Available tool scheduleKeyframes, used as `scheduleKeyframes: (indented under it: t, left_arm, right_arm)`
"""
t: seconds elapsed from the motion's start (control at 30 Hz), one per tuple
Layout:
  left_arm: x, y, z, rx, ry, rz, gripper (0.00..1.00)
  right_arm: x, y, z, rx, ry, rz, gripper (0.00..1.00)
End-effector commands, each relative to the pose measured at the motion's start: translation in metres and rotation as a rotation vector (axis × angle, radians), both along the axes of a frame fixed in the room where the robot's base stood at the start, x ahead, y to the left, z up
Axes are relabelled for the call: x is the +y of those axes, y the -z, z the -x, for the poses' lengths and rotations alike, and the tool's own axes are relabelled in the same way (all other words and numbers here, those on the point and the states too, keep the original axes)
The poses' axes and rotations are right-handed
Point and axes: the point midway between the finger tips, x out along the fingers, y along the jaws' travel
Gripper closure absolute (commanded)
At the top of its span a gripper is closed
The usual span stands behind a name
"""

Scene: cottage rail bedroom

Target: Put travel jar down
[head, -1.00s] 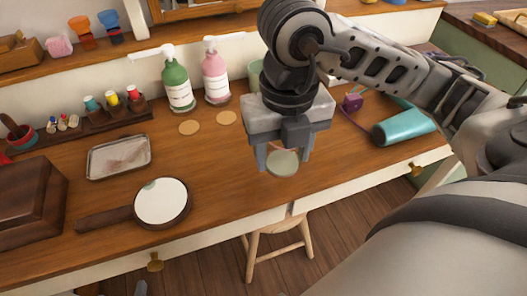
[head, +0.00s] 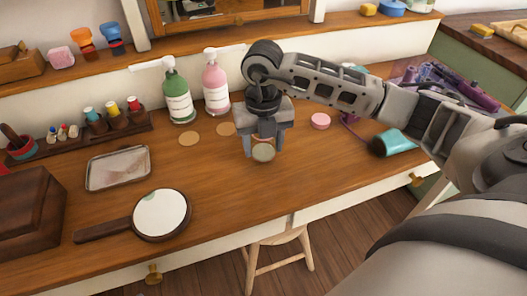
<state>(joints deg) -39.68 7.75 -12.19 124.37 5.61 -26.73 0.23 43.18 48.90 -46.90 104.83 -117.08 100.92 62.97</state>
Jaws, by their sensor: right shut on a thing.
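My right gripper (head: 263,143) is shut on the travel jar (head: 263,153), a small round thing with a pale grey-green face. The gripper points down over the wooden tabletop (head: 330,165), with the jar between its fingertips. The jar is low and close to the wood; I cannot tell whether it touches. Two round tan discs, one (head: 188,138) further left and one (head: 225,129) nearer the gripper, lie flat in front of the pump bottles. The gripper is to the right of both. My left gripper is not in view.
A green pump bottle (head: 179,97) and a pink one (head: 216,88) stand behind the discs. A pink round item (head: 320,121) and a teal hair dryer (head: 398,142) lie to the right. A metal tray (head: 118,169) and a hand mirror (head: 161,214) lie left. Wood in front is clear.

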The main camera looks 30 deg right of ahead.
Motion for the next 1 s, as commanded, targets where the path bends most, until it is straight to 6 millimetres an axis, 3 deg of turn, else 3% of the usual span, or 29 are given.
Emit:
scheduleKeyframes:
  t: [0.2,0.57,0.6,0.63,1.0]
  left_arm:
    - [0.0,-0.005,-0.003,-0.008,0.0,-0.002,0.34]
    - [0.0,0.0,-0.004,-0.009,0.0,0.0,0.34]
    - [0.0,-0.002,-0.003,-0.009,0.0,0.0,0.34]
    - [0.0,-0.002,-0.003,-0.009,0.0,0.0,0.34]
    - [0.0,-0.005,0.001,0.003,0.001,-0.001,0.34]
  right_arm:
    - [0.001,0.029,0.002,0.003,0.0,0.0,0.78]
    - [0.0,0.034,0.001,0.001,-0.001,0.0,0.78]
    - [0.0,0.032,0.001,0.001,-0.001,0.0,0.36]
    - [0.0,0.032,0.001,0.001,-0.001,0.0,0.28]
    - [0.0,0.026,0.001,0.001,0.0,0.0,0.26]
